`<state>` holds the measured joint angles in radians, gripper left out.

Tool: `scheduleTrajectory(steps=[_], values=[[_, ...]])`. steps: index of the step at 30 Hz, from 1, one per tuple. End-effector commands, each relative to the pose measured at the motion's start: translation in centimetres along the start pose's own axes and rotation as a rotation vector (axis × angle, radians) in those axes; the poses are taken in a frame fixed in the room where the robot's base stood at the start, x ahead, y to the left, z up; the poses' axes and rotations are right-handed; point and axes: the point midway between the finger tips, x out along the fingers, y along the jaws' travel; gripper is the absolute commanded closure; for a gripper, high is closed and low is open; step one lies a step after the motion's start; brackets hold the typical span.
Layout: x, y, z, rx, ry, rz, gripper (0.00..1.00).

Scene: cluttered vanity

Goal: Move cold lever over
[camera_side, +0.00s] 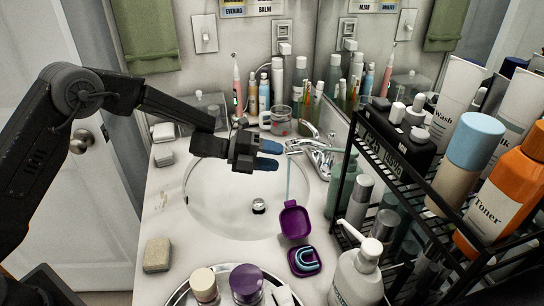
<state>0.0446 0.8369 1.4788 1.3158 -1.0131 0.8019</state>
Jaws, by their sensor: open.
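The chrome faucet (316,152) stands at the right rim of the white sink (225,212). It has lever-like chrome parts toward the back and front; no marking shows which one is cold. A thin pale-blue vertical streak, apparently running water, drops from the spout into the basin. My gripper (268,155) is over the back of the basin, just left of the spout. Its two blue-tipped fingers point right toward the faucet. They are slightly apart with nothing between them, and no contact with the faucet shows.
Bottles and a glass jar (281,121) crowd the back counter. A black wire rack (402,165) with large bottles stands at right, close to the faucet. A purple retainer case (296,222), a pump bottle (358,276) and a round tray are in front.

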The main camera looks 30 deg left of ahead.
Motion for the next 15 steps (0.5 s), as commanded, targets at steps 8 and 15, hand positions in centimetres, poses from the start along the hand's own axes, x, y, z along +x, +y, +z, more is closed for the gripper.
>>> scheduleTrajectory(steps=[8,15], values=[[1.3,-0.6,-1.6,-0.001,-0.11,-0.041,0.55],[2.0,-0.3,-3.5,-0.001,-0.325,-0.023,0.55]])
